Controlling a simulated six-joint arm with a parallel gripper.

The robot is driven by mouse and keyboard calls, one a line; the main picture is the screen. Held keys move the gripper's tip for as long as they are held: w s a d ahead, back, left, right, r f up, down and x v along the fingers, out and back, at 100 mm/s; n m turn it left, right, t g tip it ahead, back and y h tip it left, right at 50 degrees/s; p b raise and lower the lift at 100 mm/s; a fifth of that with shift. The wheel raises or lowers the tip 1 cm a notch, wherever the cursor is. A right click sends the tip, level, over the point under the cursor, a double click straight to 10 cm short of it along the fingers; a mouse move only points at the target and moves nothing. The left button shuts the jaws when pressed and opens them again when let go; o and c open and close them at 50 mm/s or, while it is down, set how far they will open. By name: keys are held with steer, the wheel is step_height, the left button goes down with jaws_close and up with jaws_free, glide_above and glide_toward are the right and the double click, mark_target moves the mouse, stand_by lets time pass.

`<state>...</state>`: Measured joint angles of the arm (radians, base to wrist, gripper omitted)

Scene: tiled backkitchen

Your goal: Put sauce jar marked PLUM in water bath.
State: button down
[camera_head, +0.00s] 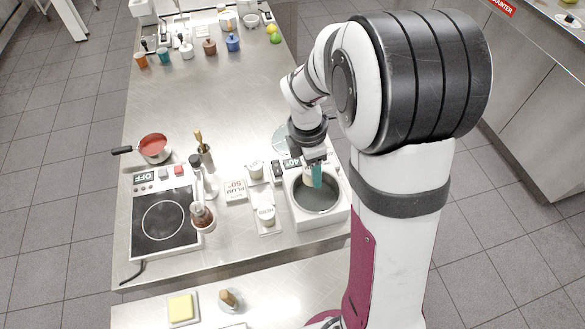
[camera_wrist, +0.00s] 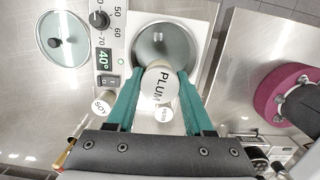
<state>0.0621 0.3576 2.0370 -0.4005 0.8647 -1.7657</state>
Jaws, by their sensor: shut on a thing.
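In the wrist view, my gripper (camera_wrist: 157,98) is shut on the white-lidded jar marked PLUM (camera_wrist: 158,78), its label facing the camera. The jar is over the near part of the round basin of the water bath (camera_wrist: 197,12). In the head view, the gripper (camera_head: 316,178) points down over the basin opening of the white water bath (camera_head: 322,222); I cannot make out the jar there. Whether the jar touches the water is not clear. The bath's display (camera_wrist: 103,58) reads 40°, beside a black dial (camera_wrist: 99,19).
A round glass lid (camera_wrist: 62,40) lies beside the bath. Jars marked SOY (camera_wrist: 105,102) and HERB (camera_wrist: 166,114) stand close by. A card (camera_head: 236,190) reads PLUM 50°. A black hob (camera_head: 165,222) and a red-filled pan (camera_head: 153,147) are left. The counter's middle is clear.

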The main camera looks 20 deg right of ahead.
steer(key=m, duration=0.1)
steer(key=f+m, duration=0.1)
steer(key=d+m, duration=0.1)
steer(key=shift+s+f+m, duration=0.15)
steer(key=shift+s+m, duration=0.15)
steer(key=shift+d+f+m, duration=0.1)
steer(key=shift+f+m, duration=0.2)
steer(key=shift+f, duration=3.85)
steer(key=shift+f, duration=0.2)
jaws_free()
steer(key=shift+r, duration=5.85)
